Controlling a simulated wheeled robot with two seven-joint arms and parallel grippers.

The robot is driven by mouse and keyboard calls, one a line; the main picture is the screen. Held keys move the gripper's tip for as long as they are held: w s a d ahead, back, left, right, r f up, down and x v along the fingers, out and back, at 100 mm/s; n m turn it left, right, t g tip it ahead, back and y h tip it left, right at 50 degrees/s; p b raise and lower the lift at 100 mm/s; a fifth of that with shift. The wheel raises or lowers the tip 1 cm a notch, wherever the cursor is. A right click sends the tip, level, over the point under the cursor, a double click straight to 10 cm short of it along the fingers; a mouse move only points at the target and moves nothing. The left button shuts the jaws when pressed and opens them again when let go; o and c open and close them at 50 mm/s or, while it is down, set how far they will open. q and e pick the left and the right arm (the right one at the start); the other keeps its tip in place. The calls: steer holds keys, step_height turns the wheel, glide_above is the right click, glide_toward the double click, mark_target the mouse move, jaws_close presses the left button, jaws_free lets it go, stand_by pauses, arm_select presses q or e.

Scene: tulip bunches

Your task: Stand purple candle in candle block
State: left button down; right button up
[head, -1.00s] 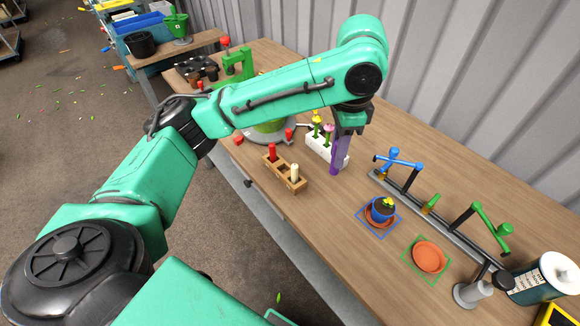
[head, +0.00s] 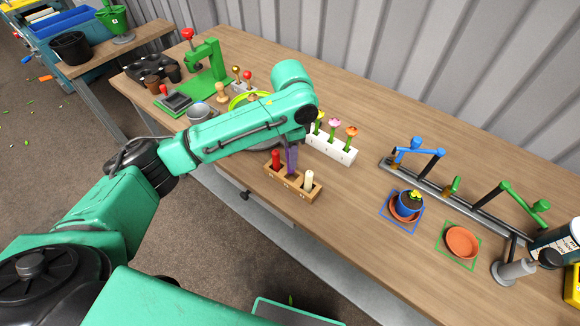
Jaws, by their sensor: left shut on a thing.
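The wooden candle block (head: 313,197) stands near the front edge of the table. A red candle (head: 276,160) stands in its left part and a cream candle (head: 308,181) in its right part. The purple candle (head: 291,160) is upright at the block's middle, between the other two. My left gripper (head: 293,142) points down and is shut on the purple candle's upper part. I cannot tell whether the candle's lower end is inside the middle hole or just above or behind it. My right gripper is out of view.
A white block with several tulips (head: 331,149) stands just behind the candle block. A green press (head: 207,70) stands at the back left.

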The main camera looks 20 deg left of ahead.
mark_target(292, 172)
arm_select(q)
steer(key=f, duration=0.4)
steer(key=shift+s+d+f, duration=0.1)
steer(key=shift+d+f, duration=0.1)
steer(key=shift+f, duration=0.25)
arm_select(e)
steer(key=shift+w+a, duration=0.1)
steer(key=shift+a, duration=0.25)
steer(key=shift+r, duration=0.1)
arm_select(q)
steer(key=c, duration=0.9)
jaws_free()
steer(key=shift+f, duration=0.1)
steer(key=shift+o, duration=1)
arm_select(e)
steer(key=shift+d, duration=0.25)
arm_select(q)
step_height(292, 172, up, 12)
steer(key=shift+r+b, duration=0.2)
steer(key=shift+b, duration=0.2)
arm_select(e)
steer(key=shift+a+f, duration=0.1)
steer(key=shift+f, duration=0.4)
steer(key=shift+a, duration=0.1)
